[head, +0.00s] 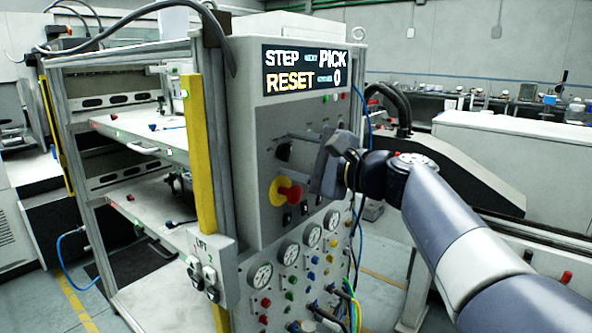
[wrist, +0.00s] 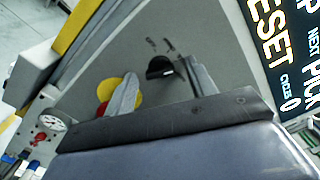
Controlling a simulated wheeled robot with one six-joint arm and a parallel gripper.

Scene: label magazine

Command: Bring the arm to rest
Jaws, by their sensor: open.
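My gripper (head: 296,162) is open and empty in front of the grey control panel (head: 257,140) in the head view. It points left toward the panel, near a red knob on a yellow disc (head: 283,191). In the wrist view my two fingers (wrist: 162,80) stand apart with nothing between them. The left finger covers part of the yellow disc (wrist: 134,92) there. A dark round fitting (wrist: 160,67) on the panel shows between the fingers. I cannot tell whether a fingertip touches the panel. My arm stretches in from the lower right, raised and bent.
A display (head: 304,70) above the panel reads STEP, PICK, RESET and 0. Gauges (head: 288,253), buttons and cables sit below. A yellow post (head: 197,150) and framed shelves (head: 140,130) stand left. A white cabinet (head: 510,150) stands right, behind my arm.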

